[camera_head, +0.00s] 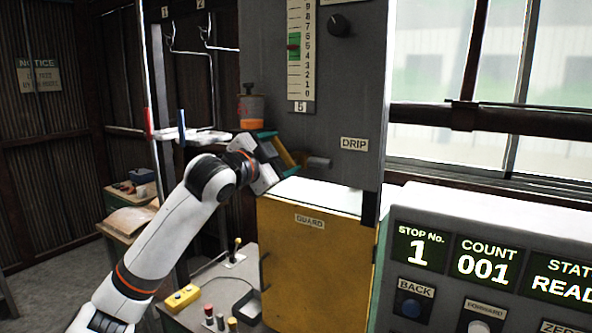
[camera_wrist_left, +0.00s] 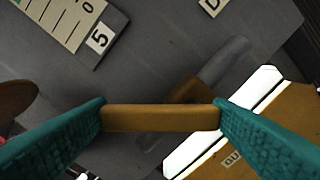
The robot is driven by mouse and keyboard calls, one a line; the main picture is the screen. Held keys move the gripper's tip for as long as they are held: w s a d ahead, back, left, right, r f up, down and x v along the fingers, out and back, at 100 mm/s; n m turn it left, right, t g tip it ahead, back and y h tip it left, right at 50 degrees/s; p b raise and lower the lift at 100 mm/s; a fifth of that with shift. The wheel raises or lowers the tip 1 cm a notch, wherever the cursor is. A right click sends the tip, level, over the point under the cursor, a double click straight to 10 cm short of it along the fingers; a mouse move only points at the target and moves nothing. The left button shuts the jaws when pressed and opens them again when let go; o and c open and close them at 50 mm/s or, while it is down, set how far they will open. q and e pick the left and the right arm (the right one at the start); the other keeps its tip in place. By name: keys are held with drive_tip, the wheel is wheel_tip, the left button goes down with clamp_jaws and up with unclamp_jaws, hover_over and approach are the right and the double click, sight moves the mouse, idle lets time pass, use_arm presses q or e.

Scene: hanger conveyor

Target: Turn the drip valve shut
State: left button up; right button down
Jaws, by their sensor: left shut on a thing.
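The drip valve's brown-yellow handle (camera_wrist_left: 160,117) lies crosswise between the two teal fingers of my left gripper (camera_wrist_left: 160,118) in the left wrist view. The fingers press on its two ends. A brass-brown valve body (camera_wrist_left: 187,92) sits behind it on a grey pipe (camera_wrist_left: 228,58). In the head view my left gripper (camera_head: 283,154) is at the grey machine's front, left of the DRIP label (camera_head: 354,144) and above the yellow guard; the handle there is partly hidden by the fingers. My right gripper is out of view.
The yellow guard box (camera_head: 318,265) stands just below the gripper. An orange-and-grey canister (camera_head: 251,110) is close behind it. A control panel (camera_head: 480,270) fills the right. Hangers hang on a rack at back left. A side table (camera_head: 232,272) with a yellow button box is below the arm.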

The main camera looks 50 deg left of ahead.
use_arm(q)
drive_tip(key=shift+d+f+m, duration=0.1)
drive_tip(key=shift+m, duration=0.4)
drive_tip(key=shift+w+d+m+b, duration=0.1)
drive_tip(key=shift+m+b, duration=0.3)
drive_tip(key=m, duration=0.1)
drive_tip(key=m+b, duration=0.1)
drive_tip(key=shift+d+r+m, duration=0.2)
drive_tip(key=shift+d+m, duration=0.1)
drive_tip(key=shift+w+d+m+b, duration=0.15)
drive_tip(key=shift+m+b, duration=0.25)
drive_tip(key=shift+m, duration=0.4)
drive_tip(key=shift+d+r+m+b, duration=0.1)
drive_tip(key=shift+d+m+b, duration=0.1)
drive_tip(key=shift+m, duration=0.3)
drive_tip(key=shift+d+m+b, duration=0.1)
drive_tip(key=shift+m+b, duration=0.1)
drive_tip(key=shift+m, duration=0.3)
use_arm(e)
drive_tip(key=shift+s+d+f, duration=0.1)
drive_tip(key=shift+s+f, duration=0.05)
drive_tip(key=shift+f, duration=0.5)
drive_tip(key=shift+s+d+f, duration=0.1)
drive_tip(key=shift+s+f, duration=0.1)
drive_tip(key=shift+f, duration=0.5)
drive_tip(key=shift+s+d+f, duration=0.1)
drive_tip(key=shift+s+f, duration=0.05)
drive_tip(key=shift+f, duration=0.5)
